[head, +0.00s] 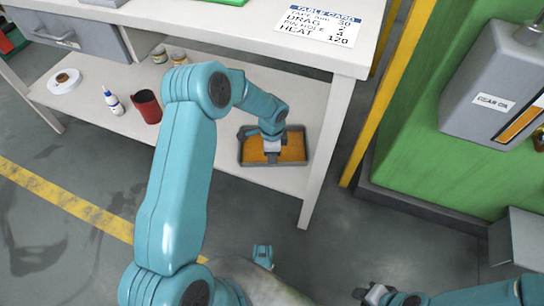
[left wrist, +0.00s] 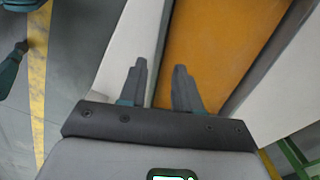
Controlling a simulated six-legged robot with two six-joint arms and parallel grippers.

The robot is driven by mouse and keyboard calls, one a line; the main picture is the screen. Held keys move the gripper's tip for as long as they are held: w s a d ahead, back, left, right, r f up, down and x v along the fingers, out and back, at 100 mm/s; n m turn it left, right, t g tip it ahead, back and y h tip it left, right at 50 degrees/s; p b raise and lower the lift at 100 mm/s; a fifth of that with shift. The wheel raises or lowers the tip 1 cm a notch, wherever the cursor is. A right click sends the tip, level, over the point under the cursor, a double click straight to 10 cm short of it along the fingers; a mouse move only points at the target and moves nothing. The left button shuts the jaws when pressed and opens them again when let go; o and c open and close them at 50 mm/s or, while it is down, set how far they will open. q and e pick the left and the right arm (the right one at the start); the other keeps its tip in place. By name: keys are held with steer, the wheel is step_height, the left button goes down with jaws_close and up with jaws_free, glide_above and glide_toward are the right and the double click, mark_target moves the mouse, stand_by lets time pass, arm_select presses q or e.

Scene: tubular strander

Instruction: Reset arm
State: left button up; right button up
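My left arm reaches over the lower shelf of the white bench. Its left gripper (head: 272,155) is over a dark-rimmed tray (head: 243,160) with an orange-brown inside. Whether the fingertips touch the tray cannot be told. My right gripper (head: 368,293) is low at the bottom of the head view, over the floor. Its fingers are too small and dark to judge.
The shelf (head: 205,150) also holds a red cup (head: 147,107), a white bottle (head: 113,102), a tape roll (head: 64,81) and small jars (head: 160,54). The benchtop (head: 340,62) overhangs it. A bench leg (head: 320,150) and green machine (head: 430,160) stand to the right.

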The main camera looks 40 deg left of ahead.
arm_select(q)
steer(key=shift+r+p, duration=0.3)
steer(key=shift+r, duration=1.05)
steer(key=s+d+f+n+h, duration=0.2)
steer(key=s+d+f+n, duration=0.15)
steer(key=d, duration=0.25)
steer(key=s+d+f+n+h, duration=0.1)
steer(key=s+d+f+n, duration=0.1)
steer(key=s+d, duration=0.4)
steer(key=s+d+n+h, duration=0.1)
steer(key=s+d+n, duration=0.6)
steer(key=s, duration=0.5)
step_height(320, 180, up, 29)
steer(key=p, duration=3)
steer(key=shift+s+d+r, duration=0.15)
steer(key=shift+s+d, duration=0.1)
steer(key=shift+s, duration=0.15)
